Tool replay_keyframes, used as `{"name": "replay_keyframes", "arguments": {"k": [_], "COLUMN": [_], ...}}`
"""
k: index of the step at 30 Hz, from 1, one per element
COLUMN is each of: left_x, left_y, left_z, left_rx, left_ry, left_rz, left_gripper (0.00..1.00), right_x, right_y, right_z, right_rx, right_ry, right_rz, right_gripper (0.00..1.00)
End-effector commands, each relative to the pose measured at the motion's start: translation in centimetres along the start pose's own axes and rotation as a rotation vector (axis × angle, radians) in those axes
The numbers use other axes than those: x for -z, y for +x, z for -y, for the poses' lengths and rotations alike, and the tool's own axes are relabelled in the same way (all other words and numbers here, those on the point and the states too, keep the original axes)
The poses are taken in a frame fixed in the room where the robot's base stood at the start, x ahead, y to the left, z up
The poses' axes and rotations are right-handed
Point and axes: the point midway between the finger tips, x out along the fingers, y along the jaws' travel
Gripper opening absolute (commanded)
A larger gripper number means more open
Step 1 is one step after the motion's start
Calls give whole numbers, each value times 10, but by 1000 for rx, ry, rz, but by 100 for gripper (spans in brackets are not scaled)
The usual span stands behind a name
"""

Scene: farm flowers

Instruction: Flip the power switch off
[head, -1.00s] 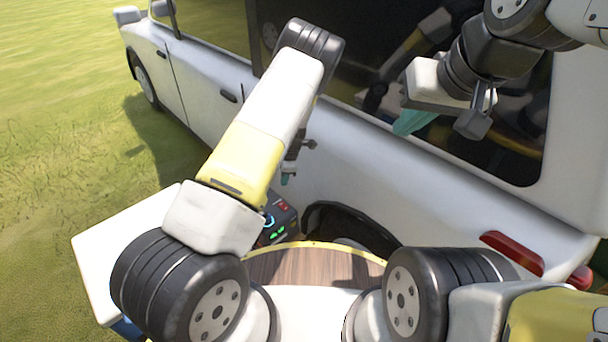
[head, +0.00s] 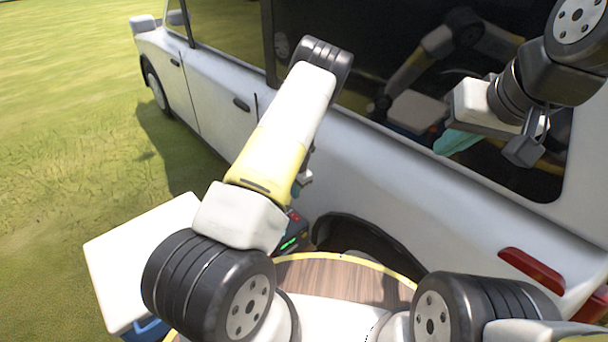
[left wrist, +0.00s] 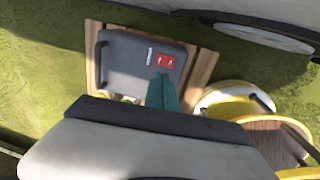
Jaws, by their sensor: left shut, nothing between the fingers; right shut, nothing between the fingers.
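The power box (head: 291,236) is dark grey with green lights, and my left arm hides most of it in the head view. In the left wrist view the power box (left wrist: 130,65) shows from above with a red switch (left wrist: 165,61) on its top. My left gripper (left wrist: 163,82) is shut and empty, its teal fingertips just beside the red switch; I cannot tell if they touch it. In the head view that gripper is mostly hidden behind its arm. My right gripper (head: 455,141) is shut and empty, raised in front of the car window.
The white car (head: 400,185) stands close behind the box, its rear wheel arch beside it. A wooden crate (left wrist: 203,68) is under the box. A round wooden top with a yellow rim (head: 340,275) and a white-lidded cooler (head: 140,255) are near. Open grass lies left.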

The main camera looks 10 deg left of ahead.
Motion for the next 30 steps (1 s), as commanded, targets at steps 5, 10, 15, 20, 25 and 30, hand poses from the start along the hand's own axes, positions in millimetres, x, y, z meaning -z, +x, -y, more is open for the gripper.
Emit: {"name": "replay_keyframes", "arguments": {"k": [5,10,15,20,25,30], "left_x": [1,1,0,0,0,0], "left_y": [41,76,99,109,111,111], "left_z": [0,0,1,0,0,0], "left_rx": [2,1,1,1,0,0], "left_ry": [0,0,1,0,1,1], "left_rz": [-3,-2,-1,0,0,0], "left_gripper": [0,0,0,0,0,0], "right_x": [0,0,0,0,0,0], "right_y": [0,0,0,0,0,0], "right_z": [0,0,0,0,0,0], "right_rx": [0,0,0,0,0,0], "right_ry": [0,0,0,0,0,0], "right_rz": [0,0,0,0,0,0], "right_gripper": [0,0,0,0,0,0]}}
